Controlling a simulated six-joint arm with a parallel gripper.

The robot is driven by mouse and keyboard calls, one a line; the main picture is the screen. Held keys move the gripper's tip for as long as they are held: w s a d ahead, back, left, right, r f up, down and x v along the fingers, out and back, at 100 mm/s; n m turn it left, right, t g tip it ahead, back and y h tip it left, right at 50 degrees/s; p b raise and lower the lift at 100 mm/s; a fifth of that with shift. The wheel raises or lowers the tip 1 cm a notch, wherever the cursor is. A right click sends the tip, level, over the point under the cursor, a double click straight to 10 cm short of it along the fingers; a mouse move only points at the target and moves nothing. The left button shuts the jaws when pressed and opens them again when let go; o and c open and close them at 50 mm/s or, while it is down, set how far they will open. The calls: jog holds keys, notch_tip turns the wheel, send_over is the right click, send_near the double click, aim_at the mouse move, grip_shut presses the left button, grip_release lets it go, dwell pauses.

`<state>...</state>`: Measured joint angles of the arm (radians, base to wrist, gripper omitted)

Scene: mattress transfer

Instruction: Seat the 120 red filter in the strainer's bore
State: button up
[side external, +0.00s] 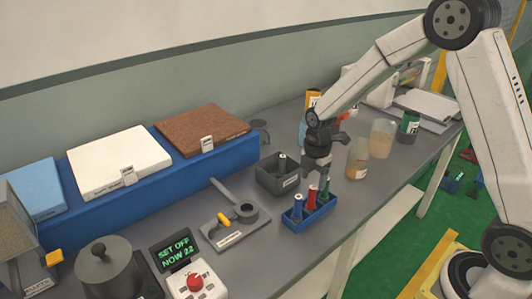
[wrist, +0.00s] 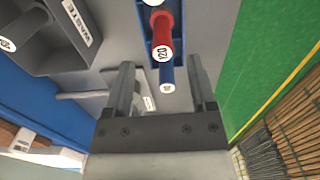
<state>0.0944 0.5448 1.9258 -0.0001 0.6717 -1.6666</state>
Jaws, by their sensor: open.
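The red filter (side external: 311,199), its white end marked 120, stands upright in a blue rack (side external: 321,215) between a blue filter (side external: 297,208) and a green one (side external: 325,192). In the wrist view the red filter (wrist: 162,24) shows just ahead of my fingertips, with the blue filter (wrist: 167,75) between them. My gripper (side external: 313,176) points down above the rack, open and empty (wrist: 161,66). The grey strainer (side external: 228,233), with its round bore, handle and yellow part, lies left of the rack.
A dark waste bin (side external: 274,182) holding an item stands behind the rack. Jars (side external: 357,160) stand to the right. A control box with a red knob (side external: 194,282), a display (side external: 175,249) and a dark pot (side external: 105,270) stand at front left. A blue ledge (side external: 160,186) runs behind.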

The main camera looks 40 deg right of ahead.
aim_at(313, 187)
jog(key=shift+f, duration=0.7)
jog(key=shift+s+f, duration=0.15)
jog(key=shift+f, duration=2.4)
grip_shut()
